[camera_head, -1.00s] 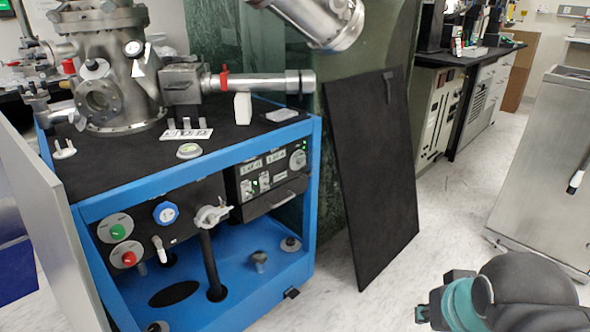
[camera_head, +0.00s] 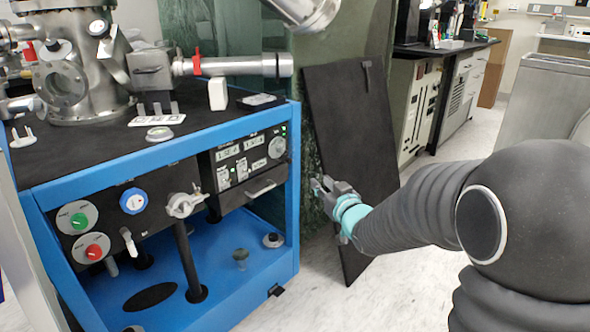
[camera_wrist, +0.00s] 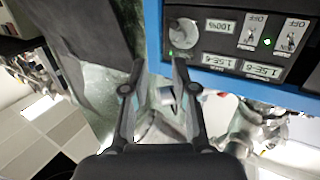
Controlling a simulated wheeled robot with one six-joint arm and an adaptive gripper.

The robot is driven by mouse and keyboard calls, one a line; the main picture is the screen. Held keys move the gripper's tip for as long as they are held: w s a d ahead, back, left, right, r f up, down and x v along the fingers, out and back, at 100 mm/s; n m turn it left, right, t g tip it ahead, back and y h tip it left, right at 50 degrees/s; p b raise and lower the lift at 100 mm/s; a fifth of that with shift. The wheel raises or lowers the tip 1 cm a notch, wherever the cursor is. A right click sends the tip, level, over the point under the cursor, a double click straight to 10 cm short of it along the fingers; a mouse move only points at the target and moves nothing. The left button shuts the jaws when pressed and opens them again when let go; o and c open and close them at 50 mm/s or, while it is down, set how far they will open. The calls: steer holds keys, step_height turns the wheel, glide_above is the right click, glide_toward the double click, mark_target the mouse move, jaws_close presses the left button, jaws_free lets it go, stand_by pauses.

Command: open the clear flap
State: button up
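No clear flap can be made out for certain in either view. A small flat pale piece (camera_head: 258,100) lies on the black cabinet top, and a tilted silver plate (camera_head: 115,57) stands at the steel chamber; I cannot tell whether either is clear. My gripper (camera_head: 321,187) is just right of the blue cabinet frame (camera_head: 293,215), in front of the leaning black panel. In the wrist view my gripper (camera_wrist: 159,66) has its two fingers apart and holds nothing visible. The instrument panel (camera_wrist: 225,40) with knob and switches appears upside down beside the fingers.
The steel chamber (camera_head: 75,85) and a horizontal steel tube (camera_head: 235,67) with a red clamp sit on the cabinet. The black panel (camera_head: 350,120) leans behind my gripper. A metal cabinet (camera_head: 545,100) stands at right. White floor (camera_head: 415,290) is open below my arm.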

mark_target(290, 162)
steer(key=shift+n+y, duration=0.4)
steer(key=shift+y, duration=0.5)
steer(key=x, duration=0.5)
steer(key=f+x, duration=0.1)
steer(key=x, duration=0.4)
steer(key=a+x, duration=0.1)
steer(key=x, duration=0.4)
steer(key=shift+s+a+f, duration=0.1)
steer(key=shift+a+f, duration=0.05)
steer(key=shift+a, duration=0.05)
jaws_close()
